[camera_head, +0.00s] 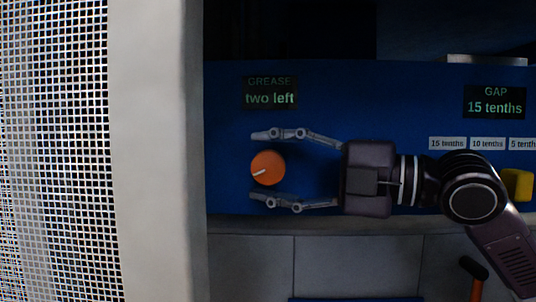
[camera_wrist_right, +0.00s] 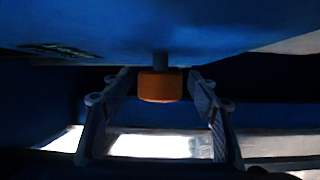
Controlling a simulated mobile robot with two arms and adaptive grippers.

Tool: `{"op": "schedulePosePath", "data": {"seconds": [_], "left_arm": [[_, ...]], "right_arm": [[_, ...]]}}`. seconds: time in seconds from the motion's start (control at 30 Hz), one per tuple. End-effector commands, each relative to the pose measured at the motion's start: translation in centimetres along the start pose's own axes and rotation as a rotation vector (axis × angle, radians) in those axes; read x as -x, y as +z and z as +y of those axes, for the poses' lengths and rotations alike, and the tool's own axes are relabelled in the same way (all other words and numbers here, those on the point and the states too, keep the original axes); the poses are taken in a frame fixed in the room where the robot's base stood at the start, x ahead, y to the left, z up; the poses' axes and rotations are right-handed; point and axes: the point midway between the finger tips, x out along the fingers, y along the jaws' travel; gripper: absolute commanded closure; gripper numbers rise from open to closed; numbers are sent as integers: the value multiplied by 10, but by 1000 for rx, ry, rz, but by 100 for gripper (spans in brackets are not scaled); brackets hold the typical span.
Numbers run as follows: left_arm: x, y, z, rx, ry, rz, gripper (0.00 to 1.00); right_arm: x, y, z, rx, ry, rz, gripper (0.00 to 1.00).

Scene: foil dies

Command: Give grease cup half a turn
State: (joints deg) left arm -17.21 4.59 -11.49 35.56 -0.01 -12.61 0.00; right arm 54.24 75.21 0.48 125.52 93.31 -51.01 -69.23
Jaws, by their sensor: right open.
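The grease cup (camera_head: 268,168) is a round orange knob with a white pointer line, which points to the lower left in the head view. It is on the blue panel below a dark sign reading "GREASE two left" (camera_head: 270,92). My right gripper (camera_head: 262,167) is open, with one finger above and one below the cup in the head view, a gap showing on each side. In the right wrist view, the orange cup (camera_wrist_right: 160,86) hangs on a short stem between the two spread fingers (camera_wrist_right: 160,108). My left gripper is in neither view.
A "GAP 15 tenths" sign (camera_head: 495,102) and several small labels (camera_head: 448,143) are at the right of the blue panel (camera_head: 380,100). A yellow block (camera_head: 519,185) is partly behind my right arm. A pale post (camera_head: 157,150) and mesh screen (camera_head: 50,150) stand on the left.

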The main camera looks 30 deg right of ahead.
Motion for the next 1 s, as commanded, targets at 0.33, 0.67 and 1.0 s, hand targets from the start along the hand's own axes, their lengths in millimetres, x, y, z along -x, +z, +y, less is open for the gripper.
{"op": "schedulePosePath", "data": {"seconds": [0.33,0.67,1.0], "left_arm": [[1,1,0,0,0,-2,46],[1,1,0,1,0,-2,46],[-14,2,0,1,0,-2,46]], "right_arm": [[-2,0,0,0,1,1,49],[-2,0,0,-1,0,0,85],[-2,0,-6,-20,45,3,88]]}}
